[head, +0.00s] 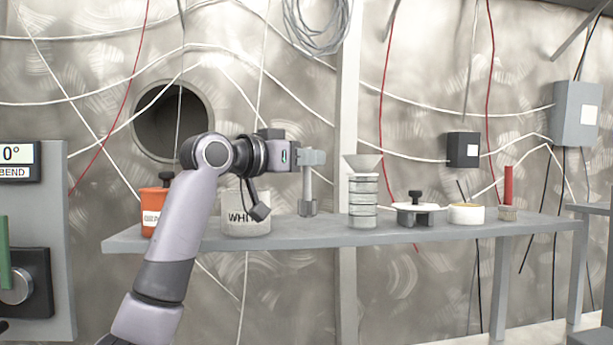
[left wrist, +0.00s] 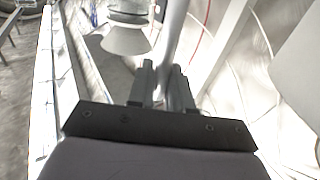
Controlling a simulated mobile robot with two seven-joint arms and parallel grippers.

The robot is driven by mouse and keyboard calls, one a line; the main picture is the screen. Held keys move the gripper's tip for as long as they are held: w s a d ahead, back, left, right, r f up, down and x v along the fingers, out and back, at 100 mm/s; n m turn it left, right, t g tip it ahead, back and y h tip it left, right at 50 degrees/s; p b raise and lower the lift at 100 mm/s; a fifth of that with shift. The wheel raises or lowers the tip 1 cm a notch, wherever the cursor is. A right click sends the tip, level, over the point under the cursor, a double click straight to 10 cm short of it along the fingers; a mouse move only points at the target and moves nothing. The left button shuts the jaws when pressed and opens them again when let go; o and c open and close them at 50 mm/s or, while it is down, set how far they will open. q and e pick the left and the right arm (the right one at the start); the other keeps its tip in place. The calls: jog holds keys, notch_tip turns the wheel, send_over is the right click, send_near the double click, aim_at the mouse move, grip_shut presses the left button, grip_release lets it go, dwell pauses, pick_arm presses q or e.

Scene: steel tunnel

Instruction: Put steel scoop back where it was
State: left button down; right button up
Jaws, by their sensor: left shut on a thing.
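My left gripper (head: 312,157) is shut on the grey steel scoop (head: 308,191). The scoop hangs upright below the fingers, between the white tub and the stack of rings. Its lower end is at the shelf (head: 290,237) surface in the picture; I cannot tell whether it touches. In the left wrist view the scoop's grey shaft (left wrist: 176,35) runs between the two fingers (left wrist: 164,86). My right gripper is not in view.
On the shelf stand an orange tub (head: 151,212), a white tub (head: 246,216) partly behind my arm, ringed stack (head: 362,203) with a funnel (head: 362,162), a grey holder with a black knob (head: 416,213), a cream roll (head: 466,214) and a red-handled brush (head: 508,196).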

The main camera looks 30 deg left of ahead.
pick_arm(q)
jog(key=shift+f, duration=1.2)
jog(key=shift+f, duration=0.2)
jog(key=c, duration=1)
grip_release()
jog(key=shift+c, duration=0.2)
jog(key=shift+r, duration=0.15)
jog(key=shift+s+a, duration=0.1)
jog(key=shift+a, duration=0.05)
jog(key=b+v, duration=0.2)
jog(key=v, duration=0.9)
jog(key=shift+s, duration=0.35)
jog(key=shift+a+r, duration=0.1)
